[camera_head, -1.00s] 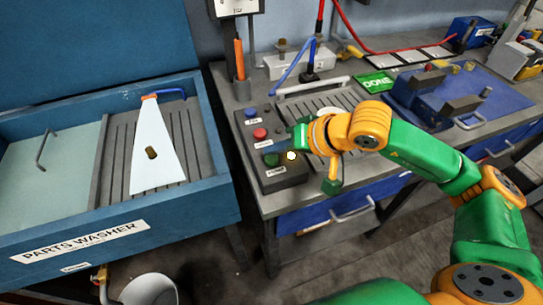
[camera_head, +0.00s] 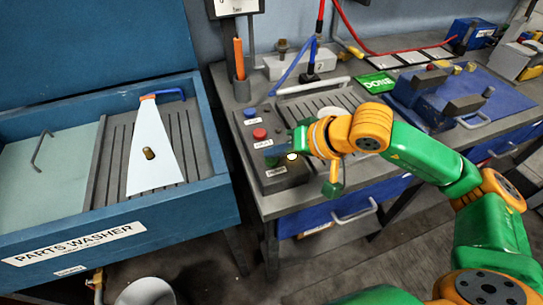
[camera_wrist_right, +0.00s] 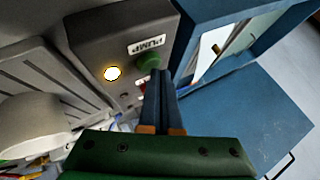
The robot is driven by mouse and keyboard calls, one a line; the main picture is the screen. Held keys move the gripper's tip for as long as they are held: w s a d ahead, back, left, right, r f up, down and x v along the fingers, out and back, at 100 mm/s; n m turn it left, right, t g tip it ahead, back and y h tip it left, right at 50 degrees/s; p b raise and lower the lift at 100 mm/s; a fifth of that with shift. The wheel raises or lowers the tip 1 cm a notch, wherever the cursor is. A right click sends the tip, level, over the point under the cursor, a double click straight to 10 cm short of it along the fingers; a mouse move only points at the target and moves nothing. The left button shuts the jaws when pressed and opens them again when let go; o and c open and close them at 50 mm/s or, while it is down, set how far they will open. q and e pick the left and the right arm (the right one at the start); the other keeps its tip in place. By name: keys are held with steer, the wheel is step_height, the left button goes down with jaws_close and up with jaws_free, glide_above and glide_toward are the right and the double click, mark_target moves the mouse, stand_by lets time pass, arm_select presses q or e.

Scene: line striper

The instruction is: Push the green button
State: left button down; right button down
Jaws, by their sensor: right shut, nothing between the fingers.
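The green button (camera_wrist_right: 149,61) sits on a dark control box (camera_head: 285,181) beside a label reading PUMP, seen in the right wrist view. In the head view my right gripper's fingers cover most or all of it. My right gripper (camera_wrist_right: 160,72) is shut and empty, its fingertips right at the button's edge. I cannot tell whether they touch it. In the head view this gripper (camera_head: 276,151) reaches over the box from the right. A round lamp (camera_wrist_right: 112,73) next to the button glows. My left gripper is not in view.
A red button (camera_head: 260,134) and a blue button (camera_head: 250,112) are farther up the box. The blue parts washer (camera_head: 150,245) stands left across a gap. A grooved tray (camera_head: 345,101), a green DONE card (camera_head: 377,83) and a blue fixture (camera_head: 430,92) lie on the bench.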

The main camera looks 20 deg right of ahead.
mark_target(276, 162)
steer(key=shift+f+b, duration=0.25)
steer(key=shift+b, duration=0.05)
steer(key=shift+r, duration=0.1)
steer(key=shift+r+p, duration=0.45)
steer(key=shift+r, duration=0.4)
step_height(276, 162, up, 6)
steer(key=p, duration=0.3)
steer(key=shift+p, duration=0.3)
